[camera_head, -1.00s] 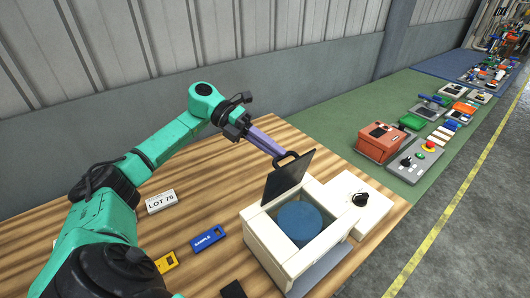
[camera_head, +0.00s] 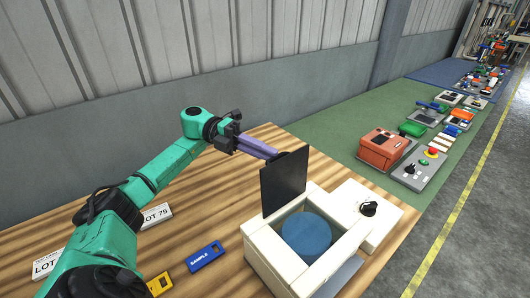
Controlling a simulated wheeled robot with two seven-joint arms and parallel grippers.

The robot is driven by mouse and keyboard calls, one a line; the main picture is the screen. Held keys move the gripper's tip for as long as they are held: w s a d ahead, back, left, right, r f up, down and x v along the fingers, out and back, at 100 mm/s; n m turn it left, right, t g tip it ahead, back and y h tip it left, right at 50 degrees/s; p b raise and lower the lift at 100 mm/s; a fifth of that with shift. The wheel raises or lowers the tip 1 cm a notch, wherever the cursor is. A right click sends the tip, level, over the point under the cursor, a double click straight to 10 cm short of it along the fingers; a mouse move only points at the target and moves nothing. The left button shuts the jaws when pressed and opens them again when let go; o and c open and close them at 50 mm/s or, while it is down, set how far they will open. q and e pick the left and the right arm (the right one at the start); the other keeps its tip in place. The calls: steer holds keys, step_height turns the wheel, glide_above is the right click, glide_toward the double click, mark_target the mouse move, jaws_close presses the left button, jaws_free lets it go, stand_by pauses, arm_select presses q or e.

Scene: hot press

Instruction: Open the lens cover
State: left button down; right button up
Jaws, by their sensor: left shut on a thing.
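The lens cover (camera_head: 284,183) is a dark, flat square panel. It stands close to upright at the back edge of the cream box (camera_head: 259,237). The box is open on top and a blue round disc (camera_head: 306,234) shows inside it. My left gripper (camera_head: 272,154) has long purple-grey fingers and reaches the top of the cover from behind, at its handle. It is shut on the handle, which is mostly hidden behind the panel. My right gripper is not in view.
A cream panel with a black knob (camera_head: 368,208) adjoins the box on the right. A blue SAMPLE tag (camera_head: 205,256), a yellow tag (camera_head: 160,284) and white LOT 75 blocks (camera_head: 155,215) lie on the wooden table (camera_head: 215,195). An orange-red box (camera_head: 384,149) stands beyond, on green flooring.

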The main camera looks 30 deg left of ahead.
arm_select(q)
steer(key=c, duration=0.9)
jaws_free()
steer(key=a+b, duration=0.1)
steer(key=a, duration=0.4)
steer(key=a+r+b, duration=0.1)
steer(key=a, duration=0.1)
steer(key=shift+s+a+b, duration=0.2)
steer(key=shift+s+b, duration=0.15)
steer(key=shift+s, duration=0.05)
steer(key=shift+f, duration=0.1)
